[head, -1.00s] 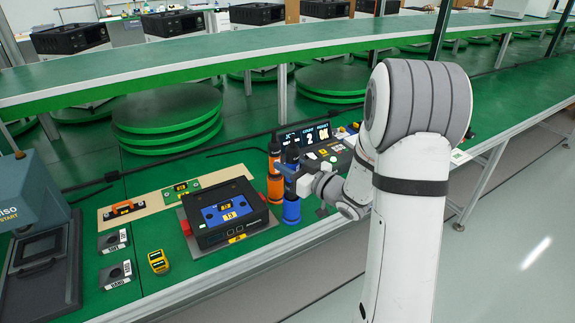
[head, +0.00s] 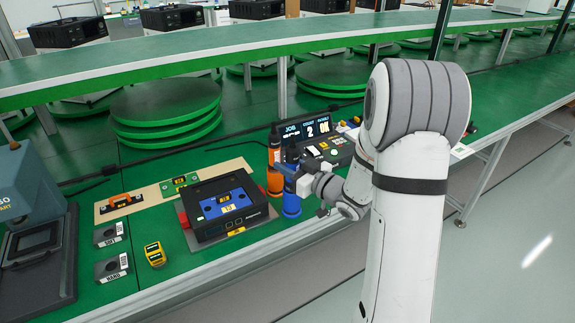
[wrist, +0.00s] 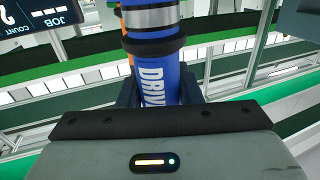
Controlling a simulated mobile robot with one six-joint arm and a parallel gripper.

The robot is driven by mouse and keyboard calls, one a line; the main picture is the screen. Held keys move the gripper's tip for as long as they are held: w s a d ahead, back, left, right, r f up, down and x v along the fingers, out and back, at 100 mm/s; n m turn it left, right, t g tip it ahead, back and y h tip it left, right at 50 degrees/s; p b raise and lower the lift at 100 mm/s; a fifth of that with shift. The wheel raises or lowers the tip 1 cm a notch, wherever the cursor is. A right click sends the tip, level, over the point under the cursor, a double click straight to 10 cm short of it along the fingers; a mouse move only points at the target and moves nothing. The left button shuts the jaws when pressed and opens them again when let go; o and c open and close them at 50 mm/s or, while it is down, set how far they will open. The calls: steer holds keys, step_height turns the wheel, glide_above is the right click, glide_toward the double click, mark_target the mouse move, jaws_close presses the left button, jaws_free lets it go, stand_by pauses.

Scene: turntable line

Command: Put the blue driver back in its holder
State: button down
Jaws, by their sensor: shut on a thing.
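The blue driver (head: 292,156) is upright at the right of the workstation, with a dark top. My gripper (head: 292,174) is shut around its body. In the wrist view the blue body (wrist: 158,85) with white lettering and a grey band stands between my fingers. A blue cylindrical part (head: 291,206) shows directly below my gripper. I cannot tell whether this is the driver's lower end or its holder, or whether the driver is seated. An orange driver (head: 274,155) stands upright just left of it.
A black device (head: 222,207) with a blue panel sits on the green bench, left of the drivers. Two grey blocks (head: 109,236) and a yellow item (head: 154,254) lie farther left. A control panel with a display (head: 310,129) stands behind. A shelf (head: 200,63) runs above the back.

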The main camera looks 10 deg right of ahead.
steer(key=shift+f+b, duration=0.35)
steer(key=shift+f, duration=0.1)
steer(key=c, duration=0.9)
jaws_free()
steer(key=shift+c, duration=0.2)
steer(key=v, duration=0.8)
steer(key=shift+a, duration=0.1)
